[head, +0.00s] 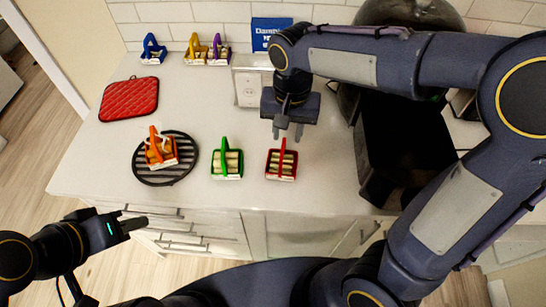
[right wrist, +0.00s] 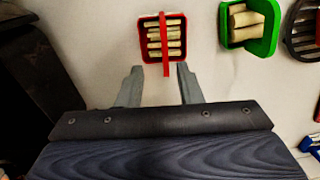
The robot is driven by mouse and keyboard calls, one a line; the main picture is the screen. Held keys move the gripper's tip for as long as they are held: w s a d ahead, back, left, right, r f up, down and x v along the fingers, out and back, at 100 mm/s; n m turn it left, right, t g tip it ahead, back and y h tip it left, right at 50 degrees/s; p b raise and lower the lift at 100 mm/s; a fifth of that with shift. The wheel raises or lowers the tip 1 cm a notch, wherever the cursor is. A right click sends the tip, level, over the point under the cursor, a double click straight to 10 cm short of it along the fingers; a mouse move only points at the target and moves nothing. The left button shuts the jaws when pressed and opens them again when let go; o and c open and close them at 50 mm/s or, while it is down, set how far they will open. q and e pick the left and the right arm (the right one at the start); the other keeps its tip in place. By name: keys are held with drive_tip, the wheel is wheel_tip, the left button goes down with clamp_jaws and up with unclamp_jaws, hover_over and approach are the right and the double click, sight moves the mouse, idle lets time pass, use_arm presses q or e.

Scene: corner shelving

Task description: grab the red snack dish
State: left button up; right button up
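The red snack dish (head: 281,163) stands upright on the white counter near its front edge. It is a small red tray with a tall handle and holds several pale rolls. My right gripper (head: 288,134) is above the counter, just behind the dish, with its fingers apart. In the right wrist view the red dish (right wrist: 163,38) lies just beyond the open fingertips (right wrist: 157,70), and its handle reaches toward the gap between them. Nothing is between the fingers. My left gripper (head: 140,224) is low at the left, in front of the counter and far from the dish; its finger opening cannot be made out.
A green dish (head: 227,163) stands just left of the red one. An orange dish (head: 160,150) sits on a round black rack (head: 142,175). A red pot holder (head: 128,99) and blue, yellow and purple dishes lie further back. A black appliance (head: 395,150) stands at right.

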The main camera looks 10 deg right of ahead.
sight(283, 147)
drive_tip(key=shift+w+a+f, duration=0.2)
drive_tip(key=shift+a, duration=0.15)
drive_tip(key=f, duration=0.3)
drive_tip(key=f+p, duration=0.1)
drive_tip(key=f, duration=0.3)
drive_tip(key=shift+s+a+f, duration=0.1)
drive_tip(key=shift+s+f, duration=0.1)
drive_tip(key=shift+f, duration=0.1)
clamp_jaws()
idle(0.8)
